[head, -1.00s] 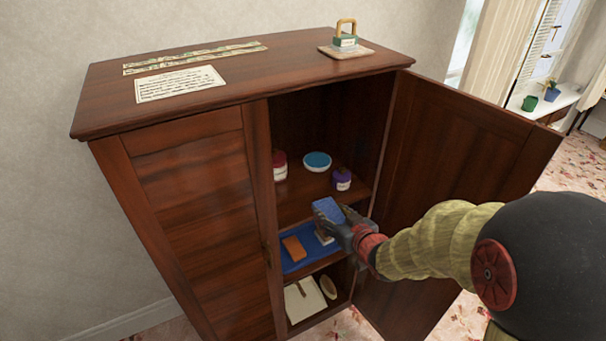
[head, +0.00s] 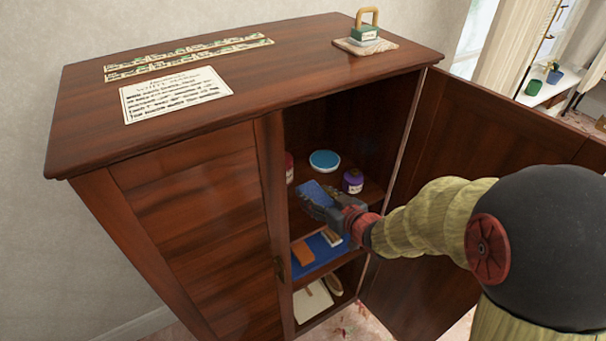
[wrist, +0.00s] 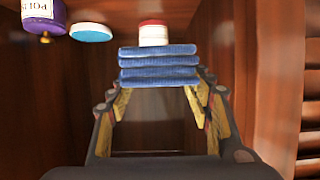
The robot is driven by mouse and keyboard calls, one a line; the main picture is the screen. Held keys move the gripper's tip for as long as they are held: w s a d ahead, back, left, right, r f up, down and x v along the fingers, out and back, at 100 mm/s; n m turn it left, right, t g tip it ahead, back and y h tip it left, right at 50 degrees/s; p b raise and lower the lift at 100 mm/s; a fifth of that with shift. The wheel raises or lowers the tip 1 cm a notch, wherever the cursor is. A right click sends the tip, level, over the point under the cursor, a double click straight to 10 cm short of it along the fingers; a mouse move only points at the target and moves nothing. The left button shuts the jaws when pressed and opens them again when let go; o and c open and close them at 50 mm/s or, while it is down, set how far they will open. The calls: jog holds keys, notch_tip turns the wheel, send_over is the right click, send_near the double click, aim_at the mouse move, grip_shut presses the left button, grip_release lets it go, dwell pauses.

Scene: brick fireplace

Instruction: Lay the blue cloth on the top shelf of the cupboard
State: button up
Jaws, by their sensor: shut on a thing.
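The blue cloth (head: 314,193), folded in a stack, is held in my gripper (head: 328,205) inside the open right half of the cupboard (head: 190,210). In the wrist view the cloth (wrist: 158,65) sits between the fingertips of my gripper (wrist: 155,95). The top shelf (head: 372,197) holds a round tin with a blue lid (head: 324,160), a purple jar (head: 353,181) and a red-and-white jar (head: 289,168). The cloth is at about the front of this shelf; I cannot tell whether it touches the shelf.
The right door (head: 490,150) stands open beside my arm. A lower shelf has a blue mat (head: 312,264) with an orange block (head: 303,253) and a brush-like item. Below lie a pale board (head: 312,300) and an oval item. A weight-like object (head: 366,32) stands on the cupboard top.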

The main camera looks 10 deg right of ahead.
jog(key=w+f, duration=0.1)
jog(key=w, duration=0.2)
jog(key=w+f+b, duration=0.1)
jog(key=w+f, duration=0.1)
jog(key=w, duration=0.1)
jog(key=w+f, duration=0.1)
jog(key=w, duration=0.2)
jog(key=shift+w+d+f, duration=0.2)
jog(key=shift+w, duration=0.1)
jog(key=w+f, duration=0.2)
jog(key=w+f+b, duration=0.1)
jog(key=w+f, duration=0.1)
jog(key=shift+d+f, duration=0.15)
jog(key=shift+f, duration=0.25)
jog(key=shift+w+f, duration=0.1)
jog(key=shift+f, duration=0.1)
jog(key=shift+w+f+b, duration=0.15)
jog(key=shift+f+b, duration=0.45)
jog(key=shift+f, duration=1.05)
jog(key=shift+f, duration=0.2)
jog(key=o, duration=1.1)
jog(key=shift+o, duration=0.7)
jog(key=shift+r, duration=0.2)
